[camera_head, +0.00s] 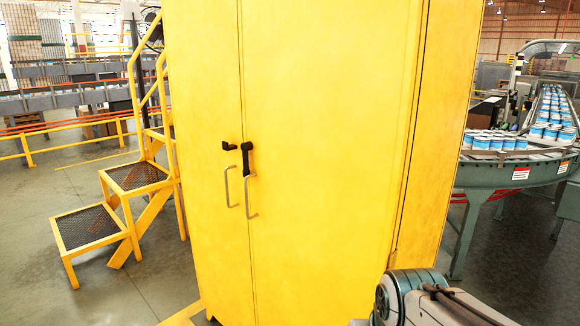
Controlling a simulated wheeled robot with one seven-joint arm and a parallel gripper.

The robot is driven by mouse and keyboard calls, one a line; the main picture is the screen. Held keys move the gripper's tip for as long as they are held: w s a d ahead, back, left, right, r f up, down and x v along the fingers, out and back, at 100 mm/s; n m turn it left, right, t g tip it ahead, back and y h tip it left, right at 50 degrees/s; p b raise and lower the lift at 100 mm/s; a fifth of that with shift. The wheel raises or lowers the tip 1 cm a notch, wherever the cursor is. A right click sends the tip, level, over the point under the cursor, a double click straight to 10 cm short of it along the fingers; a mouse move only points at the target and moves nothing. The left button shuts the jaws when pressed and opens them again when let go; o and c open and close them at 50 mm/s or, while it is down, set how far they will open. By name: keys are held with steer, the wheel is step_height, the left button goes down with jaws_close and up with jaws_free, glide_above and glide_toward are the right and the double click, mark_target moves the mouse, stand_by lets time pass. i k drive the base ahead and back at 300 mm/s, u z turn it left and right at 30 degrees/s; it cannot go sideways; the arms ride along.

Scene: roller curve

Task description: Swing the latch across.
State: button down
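A tall yellow cabinet (320,90) with two doors stands in front of me, its doors closed. The black latch (244,158) sits at the seam between the doors. One dark piece hangs down on the right door, and a shorter dark piece (229,146) points left on the left door. Two bent metal handles, one on the left door (228,187) and one on the right door (249,195), are just below. Part of my arm shows at the bottom right, well apart from the latch. My gripper is not in view.
Yellow steps with mesh treads (136,176) and railings stand close to the cabinet's left. A green-grey roller conveyor (499,173) carrying blue-and-white cans (497,141) curves past on the right. Bare concrete floor (95,290) shows at the lower left.

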mark_target(245, 147)
steer(key=z, duration=0.25)
steer(key=k, duration=0.35)
steer(key=u, duration=1.2)
steer(key=i, duration=1.2)
steer(key=z, duration=0.6)
